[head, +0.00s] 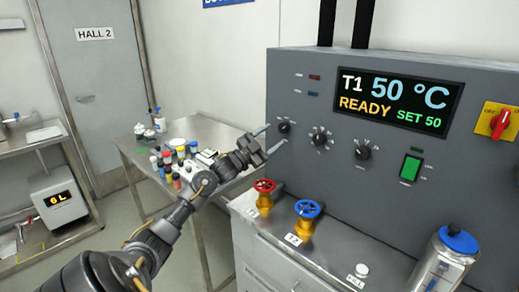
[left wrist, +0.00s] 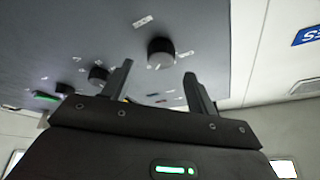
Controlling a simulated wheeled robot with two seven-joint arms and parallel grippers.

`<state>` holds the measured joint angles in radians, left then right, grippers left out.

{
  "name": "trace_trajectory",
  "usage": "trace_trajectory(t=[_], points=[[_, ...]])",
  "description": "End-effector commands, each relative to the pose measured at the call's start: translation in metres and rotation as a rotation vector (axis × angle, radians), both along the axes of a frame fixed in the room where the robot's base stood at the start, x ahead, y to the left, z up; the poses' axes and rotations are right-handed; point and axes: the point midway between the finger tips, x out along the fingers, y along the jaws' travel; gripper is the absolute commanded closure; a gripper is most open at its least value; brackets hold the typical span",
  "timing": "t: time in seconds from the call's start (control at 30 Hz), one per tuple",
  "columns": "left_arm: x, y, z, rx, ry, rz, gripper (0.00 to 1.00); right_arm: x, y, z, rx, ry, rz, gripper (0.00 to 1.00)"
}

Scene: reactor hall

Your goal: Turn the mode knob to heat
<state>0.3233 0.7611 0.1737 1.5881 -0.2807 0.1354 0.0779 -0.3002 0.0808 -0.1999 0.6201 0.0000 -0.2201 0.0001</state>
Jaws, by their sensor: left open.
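Three black knobs sit in a row on the grey control panel: a left knob (head: 284,127), a middle knob (head: 320,138) and a right knob (head: 363,152). Their labels are too small to read, so I cannot tell which is the mode knob. My left gripper (head: 270,139) is open and empty, just left of the left knob. In the left wrist view, the left knob (left wrist: 160,51) lies ahead of the gap between the spread fingers (left wrist: 158,69), seemingly apart from them. The other two knobs show further left there. My right gripper is not in view.
The panel display (head: 398,103) reads T1 50 °C, READY, SET 50. A green switch (head: 411,168) and a red rotary switch (head: 500,122) are to the right. Red (head: 264,186) and blue (head: 307,208) valve wheels stand below the knobs. A steel flask (head: 445,260) is at front right.

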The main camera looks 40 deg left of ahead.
Motion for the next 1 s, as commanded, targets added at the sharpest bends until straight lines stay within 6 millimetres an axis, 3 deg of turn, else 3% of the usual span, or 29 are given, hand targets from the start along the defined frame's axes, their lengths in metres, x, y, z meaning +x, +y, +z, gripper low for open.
trace_trajectory(t=[0.03, 0.2, 0.4, 1.0], points=[[-0.011, 0.002, -0.010, 0.004, 0.003, 0.000, 0.42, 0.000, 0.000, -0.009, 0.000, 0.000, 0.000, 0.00], [-0.040, 0.007, -0.019, 0.003, 0.001, 0.000, 0.42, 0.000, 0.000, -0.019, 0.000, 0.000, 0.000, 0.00], [-0.059, 0.012, -0.024, 0.001, 0.001, 0.001, 0.42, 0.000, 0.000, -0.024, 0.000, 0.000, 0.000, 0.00], [-0.063, 0.013, -0.024, 0.001, 0.000, 0.000, 0.42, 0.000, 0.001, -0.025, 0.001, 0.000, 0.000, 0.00]])
